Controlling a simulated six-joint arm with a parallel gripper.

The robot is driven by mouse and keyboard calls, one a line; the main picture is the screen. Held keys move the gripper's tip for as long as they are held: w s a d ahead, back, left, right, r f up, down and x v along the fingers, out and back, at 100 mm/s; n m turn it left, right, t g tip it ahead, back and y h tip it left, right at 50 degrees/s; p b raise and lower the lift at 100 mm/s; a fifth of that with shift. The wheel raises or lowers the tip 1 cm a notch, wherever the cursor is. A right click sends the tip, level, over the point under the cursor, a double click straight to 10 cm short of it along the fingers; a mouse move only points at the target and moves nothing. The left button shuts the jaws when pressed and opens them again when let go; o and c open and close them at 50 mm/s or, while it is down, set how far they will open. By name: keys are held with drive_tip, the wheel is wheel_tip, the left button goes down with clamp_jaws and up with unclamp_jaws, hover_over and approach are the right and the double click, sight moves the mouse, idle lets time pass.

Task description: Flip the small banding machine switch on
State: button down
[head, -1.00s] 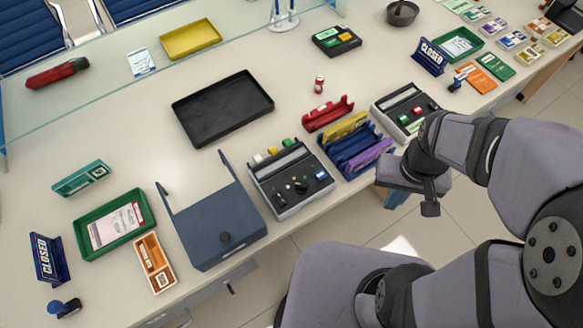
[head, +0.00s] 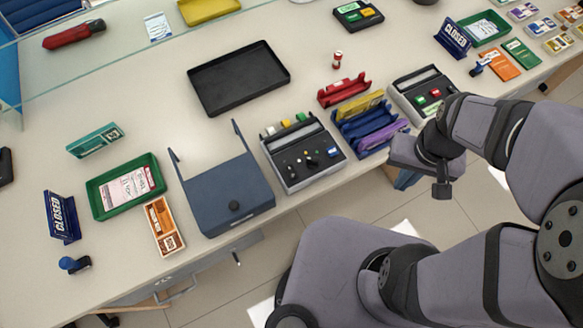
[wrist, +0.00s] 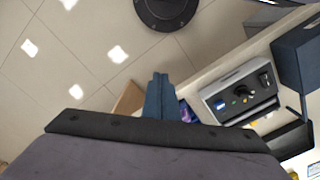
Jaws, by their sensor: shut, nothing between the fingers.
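Two grey machines stand along the counter's front edge, and I cannot tell for sure which is the small banding machine. One machine (head: 303,160) has black knobs, a small lever and a blue-lit part; it also shows in the wrist view (wrist: 240,97). The other machine (head: 409,87), further right, has a red and a green button. The switch's position is too small to read. The fingers show over the floor in the wrist view (wrist: 160,77).
A blue, yellow and purple rack (head: 368,128) stands between the machines, close to my gripper. A dark blue box (head: 228,198) stands left of the knobbed machine. A black tray (head: 238,78) lies behind. Open floor lies in front of the counter.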

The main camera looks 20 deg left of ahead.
drive_tip(key=shift+a, duration=0.1)
drive_tip(key=a+f+n+t+y+b, duration=0.15)
drive_tip(key=a+n+b, duration=0.55)
drive_tip(key=a, duration=1)
drive_tip(key=s+a+r+n, duration=0.2)
drive_tip(key=a+r, duration=0.4)
drive_tip(key=r, duration=0.3)
drive_tip(key=shift+a+r, duration=0.25)
drive_tip(key=shift+r, duration=0.1)
